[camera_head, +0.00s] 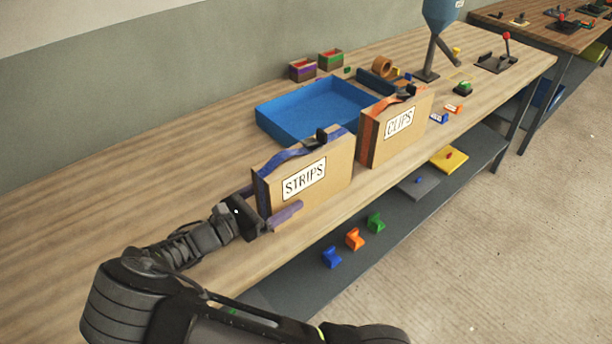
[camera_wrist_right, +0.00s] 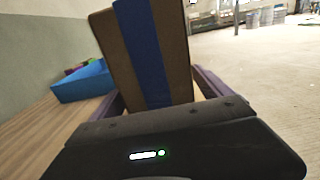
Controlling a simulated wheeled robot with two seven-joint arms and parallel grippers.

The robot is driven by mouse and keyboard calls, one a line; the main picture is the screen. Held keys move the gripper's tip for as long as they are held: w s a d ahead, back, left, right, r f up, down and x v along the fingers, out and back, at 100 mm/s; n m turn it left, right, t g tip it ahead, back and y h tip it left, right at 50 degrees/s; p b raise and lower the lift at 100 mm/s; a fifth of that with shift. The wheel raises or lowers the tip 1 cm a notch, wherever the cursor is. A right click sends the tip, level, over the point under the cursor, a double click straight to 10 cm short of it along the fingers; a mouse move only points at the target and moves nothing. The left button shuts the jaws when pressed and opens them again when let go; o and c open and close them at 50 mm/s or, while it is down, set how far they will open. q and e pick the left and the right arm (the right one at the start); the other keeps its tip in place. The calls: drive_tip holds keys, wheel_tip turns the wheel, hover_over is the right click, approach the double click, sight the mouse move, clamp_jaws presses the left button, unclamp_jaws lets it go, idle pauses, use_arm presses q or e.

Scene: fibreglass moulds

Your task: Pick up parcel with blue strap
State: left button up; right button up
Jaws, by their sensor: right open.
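The parcel with the blue strap (camera_head: 312,189) is a cardboard box labelled STRIPS, standing upright on the workbench. Its blue strap (camera_head: 290,158) runs over the top and down the near end, with a black piece on top. My right gripper (camera_head: 266,203) is at the parcel's left end, its purple fingers open on either side of the box. In the right wrist view the parcel end (camera_wrist_right: 172,50) with its blue strap (camera_wrist_right: 145,50) stands between the spread fingers. I cannot tell if the fingers touch it. My left gripper is not in view.
A similar parcel with an orange strap, labelled CLIPS (camera_head: 397,128), stands just to the right. A blue tray (camera_head: 277,125) lies behind. Small boxes (camera_head: 330,59) and a blue hopper (camera_head: 440,14) stand farther back. A lower shelf holds coloured parts. The bench's left part (camera_head: 70,215) is clear.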

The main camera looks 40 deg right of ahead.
drive_tip(key=shift+c, duration=0.6)
clamp_jaws()
idle(0.6)
